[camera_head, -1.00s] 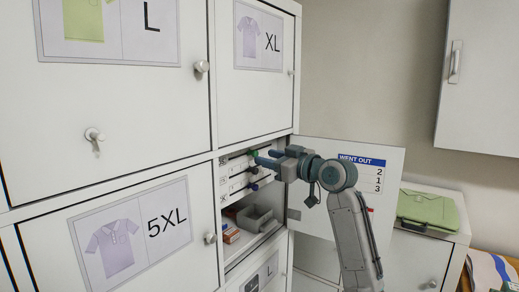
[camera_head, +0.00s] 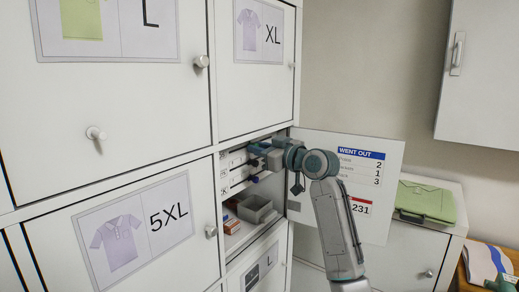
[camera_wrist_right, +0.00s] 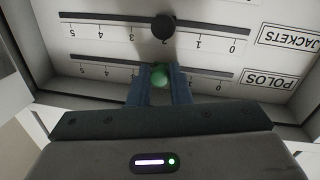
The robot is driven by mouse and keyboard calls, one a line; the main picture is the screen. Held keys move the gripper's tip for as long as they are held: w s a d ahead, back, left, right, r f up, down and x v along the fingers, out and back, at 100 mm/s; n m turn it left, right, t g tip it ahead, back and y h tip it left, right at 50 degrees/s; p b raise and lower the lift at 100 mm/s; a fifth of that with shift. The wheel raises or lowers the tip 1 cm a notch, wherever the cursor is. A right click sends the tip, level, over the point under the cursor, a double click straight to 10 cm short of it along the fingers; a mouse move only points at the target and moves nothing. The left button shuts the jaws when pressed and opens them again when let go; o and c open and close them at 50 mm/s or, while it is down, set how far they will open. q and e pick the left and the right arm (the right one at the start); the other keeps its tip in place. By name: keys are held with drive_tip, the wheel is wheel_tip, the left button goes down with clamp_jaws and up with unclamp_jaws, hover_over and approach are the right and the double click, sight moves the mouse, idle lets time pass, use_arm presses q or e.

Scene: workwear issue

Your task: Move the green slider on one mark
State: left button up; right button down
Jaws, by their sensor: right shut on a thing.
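The green slider (camera_wrist_right: 160,75) is a round knob on the rail labelled POLOS (camera_wrist_right: 262,80), which appears upside down in the right wrist view. The fingers of my right gripper (camera_wrist_right: 160,82) stand on either side of it and are shut on it. It sits between the visible 3 and 1 marks; the number at the knob is hidden by the fingers. In the head view my right gripper (camera_head: 258,150) reaches into the open compartment at the top rail, and the knob is hidden there. My left gripper is not in view.
A black knob (camera_wrist_right: 163,27) stands on the JACKETS rail, close beside. In the head view a dark blue knob (camera_head: 255,180) is lower down, above a grey bin (camera_head: 262,205). The open door (camera_head: 335,215) with a WENT OUT list (camera_head: 361,153) is right of my wrist.

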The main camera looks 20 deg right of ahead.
drive_tip(key=w+d+b, duration=0.1)
drive_tip(key=w+d, duration=0.1)
drive_tip(key=d, duration=0.1)
drive_tip(key=shift+w, duration=0.1)
drive_tip(key=c, duration=1.3)
unclamp_jaws()
drive_tip(key=b+v, duration=0.4)
drive_tip(key=v, duration=0.6)
drive_tip(key=shift+s+d+b, duration=0.2)
drive_tip(key=shift+s+b, duration=0.15)
